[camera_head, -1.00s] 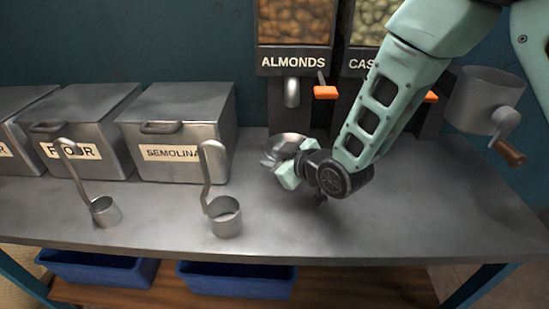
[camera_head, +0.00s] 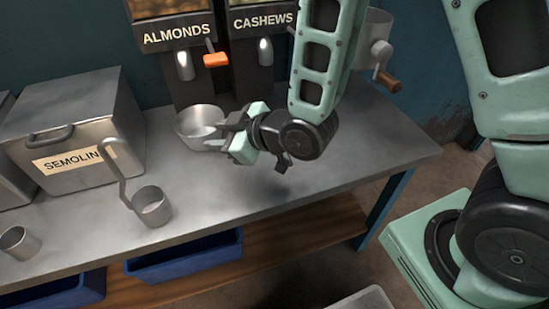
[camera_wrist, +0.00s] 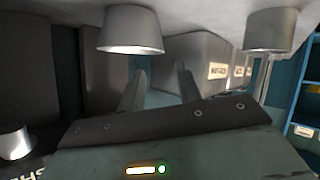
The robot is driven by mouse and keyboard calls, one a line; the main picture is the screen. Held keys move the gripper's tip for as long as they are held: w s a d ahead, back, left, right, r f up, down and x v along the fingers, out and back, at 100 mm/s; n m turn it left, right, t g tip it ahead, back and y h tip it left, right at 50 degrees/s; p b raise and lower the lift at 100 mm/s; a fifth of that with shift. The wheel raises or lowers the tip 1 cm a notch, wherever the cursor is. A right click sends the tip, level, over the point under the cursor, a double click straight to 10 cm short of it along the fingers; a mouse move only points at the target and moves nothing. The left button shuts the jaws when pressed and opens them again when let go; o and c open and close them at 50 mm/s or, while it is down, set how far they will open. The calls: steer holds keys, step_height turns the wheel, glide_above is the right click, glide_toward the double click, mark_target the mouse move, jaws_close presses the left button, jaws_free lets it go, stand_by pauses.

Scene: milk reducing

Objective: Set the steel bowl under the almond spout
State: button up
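The steel bowl (camera_head: 187,122) stands upright on the counter, in front of the almond dispenser's dark base. It is roughly below the almond spout (camera_head: 184,66); exact alignment is hard to tell. The bowl also shows in the wrist view (camera_wrist: 130,28), which is upside down. My gripper (camera_head: 226,132) is just right of the bowl in the head view, its fingers pointing toward it. In the wrist view the two fingers (camera_wrist: 159,85) are apart with nothing between them. The fingers overlap the bowl's right edge in the head view, but in the wrist view they look clear of it.
The orange almond lever (camera_head: 216,60) is right of the spout. The cashew dispenser (camera_head: 262,35) stands right of it. A scoop (camera_head: 150,206) and the semolina bin (camera_head: 75,130) are at the left. A grinder (camera_head: 375,40) is behind my arm. The counter's front right is clear.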

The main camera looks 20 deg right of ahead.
steer(key=s+d+r+m+g+h, duration=0.1)
steer(key=s+d+r+g+h, duration=0.1)
steer(key=s, duration=0.5)
steer(key=s+d+r+m+g+h, duration=0.1)
steer(key=s+d+r+g+h, duration=0.1)
steer(key=s, duration=0.5)
steer(key=s+d+r+m+g+h, duration=0.1)
steer(key=s+d+r+g+h, duration=0.1)
steer(key=s+g, duration=0.3)
steer(key=shift+s+d+r+m+g+h, duration=0.35)
steer(key=shift+s+d+h, duration=0.4)
steer(key=shift+s, duration=0.5)
steer(key=shift+a, duration=0.1)
step_height(320, 180, up, 15)
steer(key=p, duration=1.5)
steer(key=shift+f, duration=0.15)
